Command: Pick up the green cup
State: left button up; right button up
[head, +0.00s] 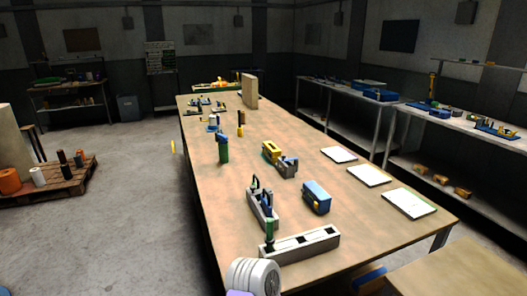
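No object is clearly a cup at this size. A green upright piece with a dark blue top (223,150) stands near the left edge of the long wooden table (310,205). A small green cylinder (269,230) stands near the close end of the table, by the grey slotted block. I cannot tell whether either is the green cup. Neither of my grippers shows in the head view.
A pallet (50,182) is on the left floor.

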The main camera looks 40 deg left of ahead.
aim_at(223, 150)
jog(key=u, duration=1.6)
jog(key=k, duration=0.55)
jog(key=u, duration=0.7)
jog(key=i, duration=1.1)
jog(key=u, duration=0.5)
jog(key=i, duration=2.15)
jog(key=z, duration=0.85)
